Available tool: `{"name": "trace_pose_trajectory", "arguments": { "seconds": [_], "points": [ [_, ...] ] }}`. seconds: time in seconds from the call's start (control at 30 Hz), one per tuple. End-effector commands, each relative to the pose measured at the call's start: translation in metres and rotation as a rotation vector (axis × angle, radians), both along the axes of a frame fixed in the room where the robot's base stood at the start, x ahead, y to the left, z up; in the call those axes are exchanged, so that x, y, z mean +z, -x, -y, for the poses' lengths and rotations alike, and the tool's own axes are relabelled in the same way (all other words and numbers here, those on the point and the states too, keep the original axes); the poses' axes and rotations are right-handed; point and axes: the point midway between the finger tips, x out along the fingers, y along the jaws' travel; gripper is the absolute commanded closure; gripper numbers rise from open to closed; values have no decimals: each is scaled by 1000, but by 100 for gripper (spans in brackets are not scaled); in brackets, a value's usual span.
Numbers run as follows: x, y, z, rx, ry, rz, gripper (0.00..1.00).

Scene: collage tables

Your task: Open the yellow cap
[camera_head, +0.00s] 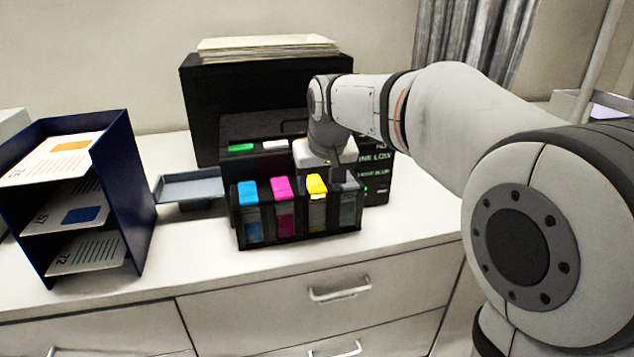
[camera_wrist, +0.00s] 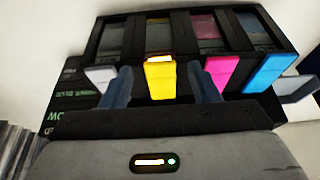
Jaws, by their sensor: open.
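The yellow cap (camera_head: 316,184) sits on the black ink tank block (camera_head: 305,238), right of the magenta cap (camera_head: 281,188) and the blue cap (camera_head: 248,193). In the wrist view the yellow cap (camera_wrist: 161,80) lies between the two fingers of my gripper (camera_wrist: 160,88). My fingers are open, one on each side of it, with gaps showing. A grey-white cap (camera_wrist: 101,77) is left of my left finger, and the magenta cap (camera_wrist: 222,73) is right of my right finger. In the head view my wrist hides the fingertips and part of the block.
A black printer (camera_head: 225,105) with papers on top stands behind the block. A grey tray (camera_head: 192,187) juts out at its left. A dark blue letter rack (camera_head: 130,200) stands farther left. The white counter (camera_head: 200,265) is clear in front.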

Motion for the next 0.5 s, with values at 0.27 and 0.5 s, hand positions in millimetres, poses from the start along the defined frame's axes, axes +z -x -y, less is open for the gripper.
{"name": "trace_pose_trajectory", "arguments": {
  "seconds": [0.27,0.5],
  "points": [
    [-4,-1,-1,1,1,-1,45],
    [-4,-1,-1,1,1,-1,61]
  ]
}}
